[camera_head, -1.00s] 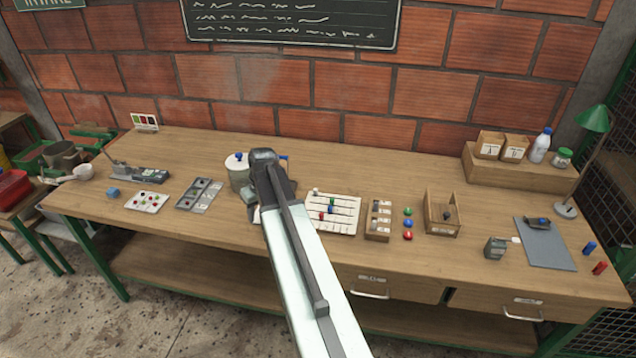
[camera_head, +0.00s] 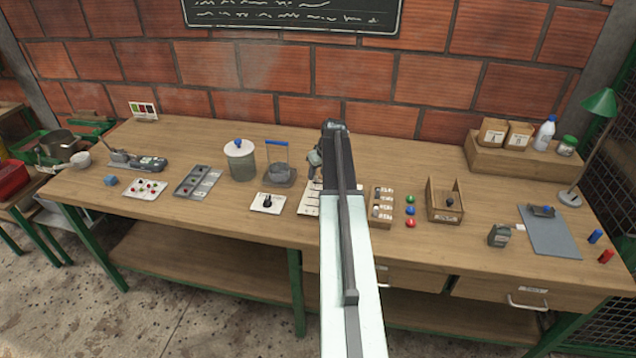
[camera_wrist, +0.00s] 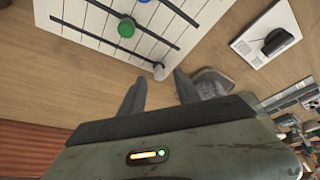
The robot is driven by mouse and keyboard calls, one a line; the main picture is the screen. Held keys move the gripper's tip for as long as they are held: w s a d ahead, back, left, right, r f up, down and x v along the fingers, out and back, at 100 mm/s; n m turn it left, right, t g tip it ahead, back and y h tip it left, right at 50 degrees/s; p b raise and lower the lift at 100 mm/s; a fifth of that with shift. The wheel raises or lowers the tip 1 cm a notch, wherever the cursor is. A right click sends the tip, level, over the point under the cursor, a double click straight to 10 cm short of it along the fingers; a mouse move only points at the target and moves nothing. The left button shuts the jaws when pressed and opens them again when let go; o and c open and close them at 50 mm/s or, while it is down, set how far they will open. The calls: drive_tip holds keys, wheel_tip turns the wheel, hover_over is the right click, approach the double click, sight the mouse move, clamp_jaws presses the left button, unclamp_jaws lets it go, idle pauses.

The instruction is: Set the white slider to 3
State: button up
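The slider board (camera_wrist: 88,32), white with dark slots, is at the top of the wrist view. A green knob (camera_wrist: 126,28) and a blue knob (camera_wrist: 143,1) sit on other slots. My gripper (camera_wrist: 160,79) is open and empty, its two fingers either side of the white slider in this view; I cannot tell the height gap. In the head view my arm hides most of the board (camera_head: 309,198) and its knobs. The scale numbers are not readable.
A white plate with a black dial (camera_head: 268,202) lies left of the board. Behind it are a blue-handled grey item (camera_head: 279,175) and a lidded pot (camera_head: 242,163). A small partitioned box (camera_head: 381,205) and coloured buttons (camera_head: 410,211) stand to the right.

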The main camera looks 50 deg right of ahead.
drive_tip(key=shift+x, duration=0.85)
drive_tip(key=shift+r, duration=0.15)
clamp_jaws()
idle(0.6)
